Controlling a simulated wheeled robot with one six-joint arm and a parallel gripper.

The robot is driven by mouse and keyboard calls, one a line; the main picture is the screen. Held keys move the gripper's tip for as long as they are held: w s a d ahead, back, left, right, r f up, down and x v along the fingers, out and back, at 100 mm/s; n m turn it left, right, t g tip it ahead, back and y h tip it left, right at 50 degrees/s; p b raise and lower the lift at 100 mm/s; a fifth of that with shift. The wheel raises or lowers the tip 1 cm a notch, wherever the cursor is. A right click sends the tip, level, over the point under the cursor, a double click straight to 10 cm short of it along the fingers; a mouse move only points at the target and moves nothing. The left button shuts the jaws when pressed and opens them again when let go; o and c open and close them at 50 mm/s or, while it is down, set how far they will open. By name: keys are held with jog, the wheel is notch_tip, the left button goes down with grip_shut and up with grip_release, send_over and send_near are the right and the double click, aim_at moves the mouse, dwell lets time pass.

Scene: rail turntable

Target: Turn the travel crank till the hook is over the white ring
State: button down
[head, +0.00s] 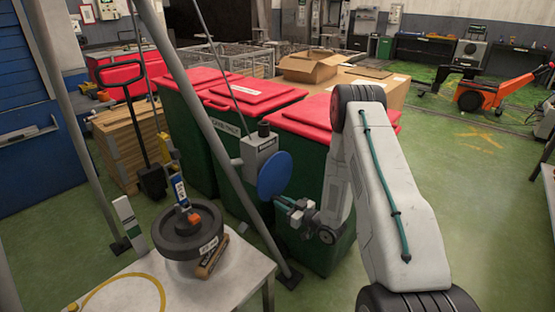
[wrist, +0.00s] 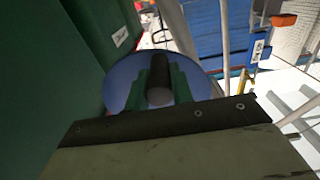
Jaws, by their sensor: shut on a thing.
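The travel crank is a blue disc (head: 274,175) on a grey box (head: 261,148) fixed to a slanted grey pole. The disc also shows in the wrist view (wrist: 118,82), with a dark knob (wrist: 159,97) standing out from it. My gripper (head: 287,204) is shut on this knob, with its green fingers (wrist: 160,82) on either side. A blue and yellow block with a label (head: 180,190) hangs over a dark round weight (head: 173,241), with an orange piece (head: 194,218) below it. I cannot clearly make out the hook's tip. No white ring is distinguishable.
The weight stands on a pale table (head: 235,275) at the lower left, beside a yellow painted circle (head: 157,287). Red-lidded green bins (head: 315,115) stand close behind the crank. Slanted grey poles (head: 203,98) cross the space on the left. Green floor (head: 475,190) is open at the right.

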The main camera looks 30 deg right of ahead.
jog(key=shift+d+f, duration=0.1)
jog(key=shift+f, duration=0.05)
jog(key=shift+w+d+f, duration=0.1)
jog(key=shift+w+d, duration=0.05)
jog(key=shift+d, duration=0.3)
jog(key=shift+w+d+f, duration=0.1)
jog(key=shift+d, duration=0.35)
jog(key=c, duration=1)
grip_release()
jog(key=shift+r, duration=0.1)
jog(key=shift+a, duration=0.1)
jog(key=v, duration=0.8)
jog(key=shift+r, duration=0.1)
